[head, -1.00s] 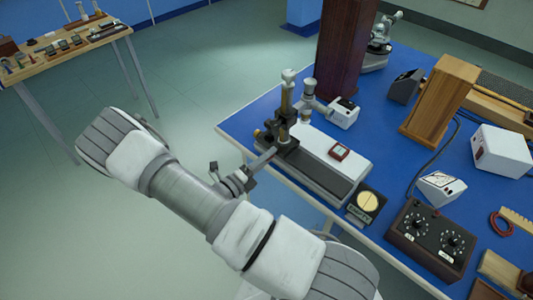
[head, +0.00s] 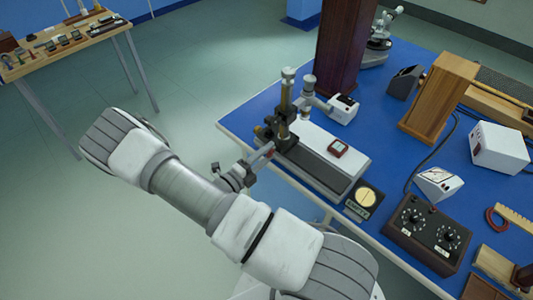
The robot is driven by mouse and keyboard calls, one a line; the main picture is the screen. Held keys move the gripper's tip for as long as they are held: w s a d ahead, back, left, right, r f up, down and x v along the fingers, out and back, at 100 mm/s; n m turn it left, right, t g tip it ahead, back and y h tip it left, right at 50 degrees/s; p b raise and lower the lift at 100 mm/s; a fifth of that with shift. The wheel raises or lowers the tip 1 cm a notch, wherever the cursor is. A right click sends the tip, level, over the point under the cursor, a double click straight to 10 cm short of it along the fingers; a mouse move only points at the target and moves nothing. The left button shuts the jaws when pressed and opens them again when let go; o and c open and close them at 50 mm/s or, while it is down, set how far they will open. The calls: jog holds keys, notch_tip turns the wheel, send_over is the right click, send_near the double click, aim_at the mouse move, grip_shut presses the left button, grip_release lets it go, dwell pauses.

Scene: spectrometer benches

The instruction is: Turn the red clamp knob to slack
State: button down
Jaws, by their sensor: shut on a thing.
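The red clamp knob (head: 271,153) shows only as a small red patch on the near side of a black and brass instrument (head: 286,115). The instrument stands upright at the left end of a white and dark grey bench unit (head: 320,160). My gripper (head: 266,153) reaches in from the lower left, with its fingers at the knob. The fingers are shut on the red clamp knob and hide most of it. The knob's turn angle cannot be made out.
The blue table (head: 240,122) has its edge just under my gripper. A yellow-faced meter (head: 364,199) and a dark dial box (head: 430,235) stand to the right. A wooden post (head: 430,105) and a dark column (head: 343,50) stand behind. Open floor lies left.

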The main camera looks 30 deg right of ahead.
jog(key=shift+c, duration=1.4)
grip_release()
jog(key=shift+a, duration=0.1)
jog(key=b+v, duration=0.1)
jog(key=v, duration=1.6)
jog(key=shift+s+a+r, duration=0.1)
